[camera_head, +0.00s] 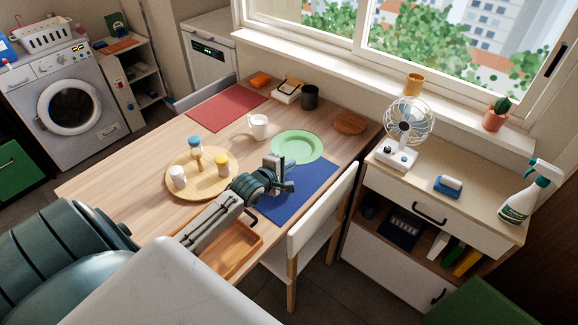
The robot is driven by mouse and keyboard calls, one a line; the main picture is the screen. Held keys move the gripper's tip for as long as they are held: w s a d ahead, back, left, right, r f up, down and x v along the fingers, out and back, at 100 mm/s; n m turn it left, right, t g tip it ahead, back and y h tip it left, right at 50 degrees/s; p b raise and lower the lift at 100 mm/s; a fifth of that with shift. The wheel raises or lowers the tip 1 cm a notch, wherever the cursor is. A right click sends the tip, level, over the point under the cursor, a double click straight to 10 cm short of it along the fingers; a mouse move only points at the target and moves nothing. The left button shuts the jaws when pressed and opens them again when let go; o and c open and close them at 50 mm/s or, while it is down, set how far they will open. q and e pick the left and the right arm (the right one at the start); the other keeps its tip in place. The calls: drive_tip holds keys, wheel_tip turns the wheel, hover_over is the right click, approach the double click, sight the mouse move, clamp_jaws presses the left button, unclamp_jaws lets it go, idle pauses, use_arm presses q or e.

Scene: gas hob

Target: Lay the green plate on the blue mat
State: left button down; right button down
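The green plate (297,143) lies flat on the wooden table, just behind the blue mat. The blue mat (312,184) lies at the table's near right edge, partly hidden by my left gripper. My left gripper (284,173) is over the mat's left part, close to the plate's near edge and overlapping it in the view. Whether its fingers touch the plate or are open cannot be made out at this size. My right gripper is not in view.
A round wooden board (202,189) with shakers stands left of my gripper. A white mug (259,127), a dark cup (310,97) and a round brown coaster (350,122) stand near the plate. An orange tray (238,252) and a white chair (322,222) are at the near edge.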

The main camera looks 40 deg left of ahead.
use_arm(q)
drive_tip(key=shift+f+b, duration=1.9)
drive_tip(key=shift+b, duration=0.15)
drive_tip(key=shift+f, duration=0.2)
drive_tip(key=shift+f+b, duration=0.6)
drive_tip(key=shift+f, duration=1.4)
drive_tip(key=c, duration=1.6)
unclamp_jaws()
